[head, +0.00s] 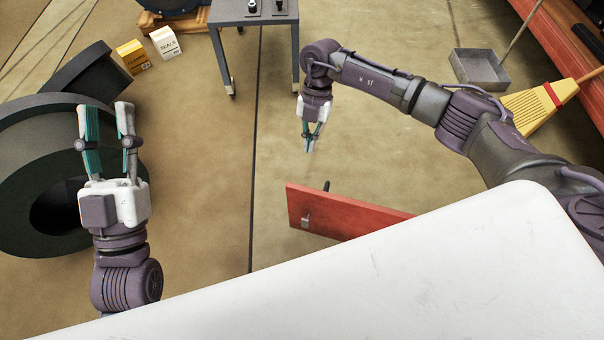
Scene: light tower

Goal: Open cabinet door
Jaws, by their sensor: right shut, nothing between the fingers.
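A red cabinet door (345,213) shows below the middle of the head view, seen from above as a panel on edge. A dark handle (326,186) sticks out from its far side, and a small metal latch (306,221) is on its near face. The cabinet body and the door's right end are hidden behind the white surface. My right gripper (309,150) is shut and empty, pointing down beyond the door and apart from the handle. My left gripper (105,106) is open and empty at the left, over the dark round objects and away from the door.
A white surface (400,280) fills the foreground. Large dark rings (25,150) lie at the left. A grey wheeled table (250,20), yellow and white boxes (133,56), a dustpan (480,70) and a yellow broom (530,108) stand farther off. The floor around the door's left end is clear.

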